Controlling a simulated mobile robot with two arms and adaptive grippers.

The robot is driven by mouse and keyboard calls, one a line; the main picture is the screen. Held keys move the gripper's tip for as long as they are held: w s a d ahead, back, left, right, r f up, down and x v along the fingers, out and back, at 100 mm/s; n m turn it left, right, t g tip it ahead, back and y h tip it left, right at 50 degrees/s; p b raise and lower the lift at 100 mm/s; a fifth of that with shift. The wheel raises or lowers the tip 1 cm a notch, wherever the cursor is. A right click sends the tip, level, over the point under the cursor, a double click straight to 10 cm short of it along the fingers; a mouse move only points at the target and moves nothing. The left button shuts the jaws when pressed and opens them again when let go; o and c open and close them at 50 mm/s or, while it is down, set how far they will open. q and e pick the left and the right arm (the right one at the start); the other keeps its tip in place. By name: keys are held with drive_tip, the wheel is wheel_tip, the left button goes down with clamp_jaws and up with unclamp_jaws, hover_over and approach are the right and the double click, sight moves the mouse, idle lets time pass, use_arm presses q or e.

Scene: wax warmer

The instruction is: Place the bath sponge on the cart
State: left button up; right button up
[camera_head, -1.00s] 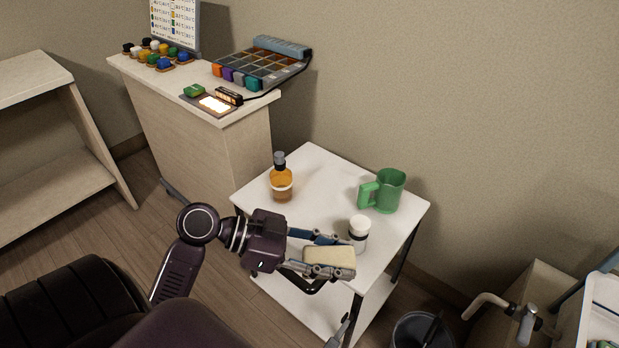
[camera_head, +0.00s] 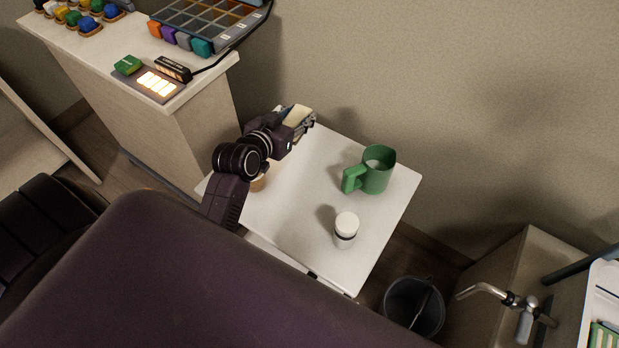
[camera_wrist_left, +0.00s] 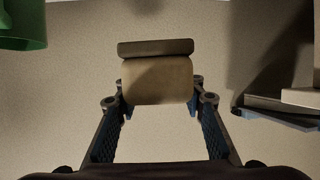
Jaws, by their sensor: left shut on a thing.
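The bath sponge (camera_head: 298,115) is a cream block held in my left gripper (camera_head: 301,121), above the far-left part of the white cart (camera_head: 291,204). In the left wrist view the sponge (camera_wrist_left: 157,80) sits between the two fingers (camera_wrist_left: 157,110), with a darker strip along its far edge. The cart top carries a green jug (camera_head: 377,172) at the right and a white-capped jar (camera_head: 346,230) near the front. An amber bottle (camera_head: 258,183) stands at the left, mostly hidden behind my left arm. My right gripper does not show.
A wooden cabinet (camera_head: 190,140) with a wax warmer tray (camera_head: 205,20) and a lit panel stands left of the cart. A dark bucket (camera_head: 414,308) is at the right front. The middle of the cart top is clear. A wall is behind.

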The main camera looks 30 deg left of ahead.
sight(299, 105)
use_arm(q)
drive_tip(key=shift+w+a+r+n+y, duration=0.45)
drive_tip(key=shift+w+r+y, duration=0.1)
drive_tip(key=shift+w, duration=0.1)
drive_tip(key=shift+w+a+r+n+y, duration=0.3)
drive_tip(key=shift+w+r+n+y, duration=0.15)
drive_tip(key=shift+w+y, duration=0.15)
drive_tip(key=shift+n+g+y, duration=0.4)
drive_tip(key=shift+n+y, duration=0.3)
drive_tip(key=shift+y, duration=0.05)
drive_tip(key=f, duration=0.4)
drive_tip(key=w+f, duration=0.1)
drive_tip(key=f, duration=0.3)
drive_tip(key=w+a+f, duration=0.1)
drive_tip(key=f, duration=0.4)
drive_tip(key=shift+w+a+f, duration=0.1)
drive_tip(key=shift+w, duration=0.15)
wheel_tip(299, 105, down, 4)
drive_tip(key=shift+r+b, duration=0.15)
drive_tip(key=shift+b, duration=0.25)
drive_tip(key=shift+f, duration=0.4)
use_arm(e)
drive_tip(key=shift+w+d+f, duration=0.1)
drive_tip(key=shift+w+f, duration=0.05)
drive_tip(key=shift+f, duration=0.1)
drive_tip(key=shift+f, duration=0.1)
